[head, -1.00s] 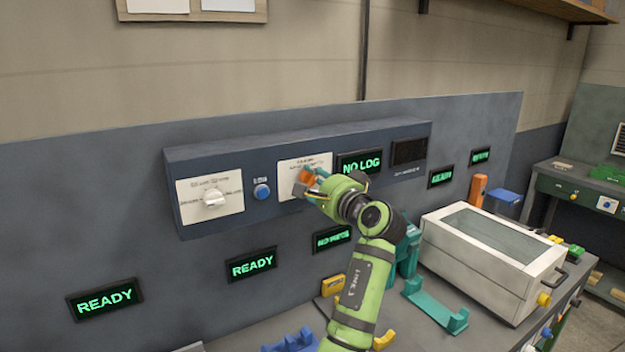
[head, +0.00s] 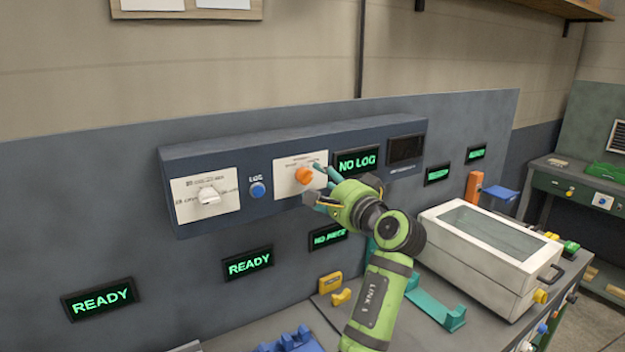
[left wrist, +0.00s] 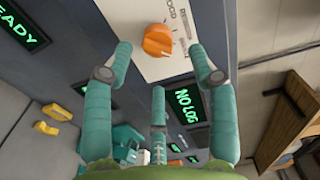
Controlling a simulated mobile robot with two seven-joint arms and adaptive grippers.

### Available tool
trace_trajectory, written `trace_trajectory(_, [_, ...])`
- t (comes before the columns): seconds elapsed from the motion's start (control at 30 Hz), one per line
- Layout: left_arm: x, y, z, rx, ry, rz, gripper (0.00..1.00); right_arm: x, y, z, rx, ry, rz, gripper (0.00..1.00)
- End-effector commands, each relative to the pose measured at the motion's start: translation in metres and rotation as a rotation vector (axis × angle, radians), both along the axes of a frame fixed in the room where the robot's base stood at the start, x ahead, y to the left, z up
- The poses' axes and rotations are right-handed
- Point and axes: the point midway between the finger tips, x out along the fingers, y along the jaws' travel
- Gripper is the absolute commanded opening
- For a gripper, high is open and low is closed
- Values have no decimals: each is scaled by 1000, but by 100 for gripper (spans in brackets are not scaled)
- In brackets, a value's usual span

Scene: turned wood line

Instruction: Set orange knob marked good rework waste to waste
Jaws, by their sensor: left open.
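The orange knob (head: 303,176) sits on a white plate (head: 286,183) on the dark blue panel box. In the left wrist view the orange knob (left wrist: 158,40) lies just beyond the fingertips, with part of its lettering legible on the plate. Which mark it points at I cannot tell. My left gripper (head: 318,185) is open and empty, just right of the knob and apart from it. Its teal fingers are spread in the left wrist view (left wrist: 160,62). My right gripper is not in view.
A white knob (head: 208,195) and a blue button (head: 257,189) are left of the orange knob. A NO LOG display (head: 357,162) is close to my gripper's right. A white lidded box (head: 490,250) and teal holder (head: 436,305) stand on the bench below.

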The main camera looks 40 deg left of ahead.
Motion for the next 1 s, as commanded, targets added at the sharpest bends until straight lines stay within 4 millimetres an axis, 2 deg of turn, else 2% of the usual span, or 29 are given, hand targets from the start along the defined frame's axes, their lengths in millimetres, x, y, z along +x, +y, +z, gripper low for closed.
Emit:
trace_trajectory(0.03, [-3,-12,-1,-3,0,-4,58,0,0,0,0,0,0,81])
trace_trajectory(0.2, [-12,-45,0,0,0,-4,58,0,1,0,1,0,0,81])
trace_trajectory(0.4, [-18,-68,0,1,0,-2,58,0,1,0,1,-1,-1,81])
trace_trajectory(1.0, [-20,-72,1,3,-1,-1,58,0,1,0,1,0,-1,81])
